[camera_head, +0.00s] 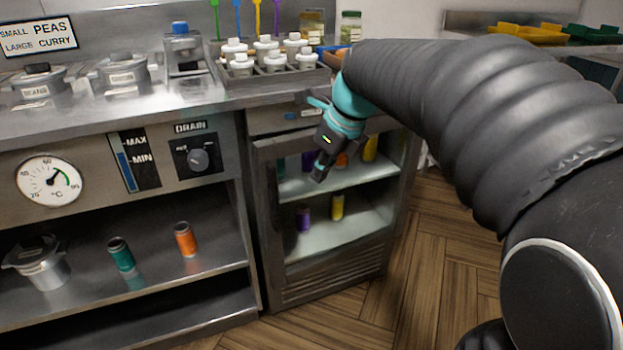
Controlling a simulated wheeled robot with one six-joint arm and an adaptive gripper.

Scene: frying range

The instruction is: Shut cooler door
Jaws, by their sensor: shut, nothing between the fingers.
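The cooler (265,222) is built in under the counter right of the drain panel. Its dark metal frame surrounds a lit interior with a shelf, where purple, yellow and orange cans show. A dark upright edge (401,195) runs down its right side; I cannot tell whether this is the door or the frame, nor how far open the door is. My gripper (320,174) is shut and empty, pointing down in front of the upper part of the cooler. I cannot tell whether it touches anything. My arm hides the cooler's upper right corner.
The counter above holds lidded pots (124,72), a rack of white-capped containers (268,84) and jars (350,27). Left of the cooler, an open shelf holds a pot (42,265), a teal can (121,255) and an orange can (185,240). The wooden floor (440,262) in front is clear.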

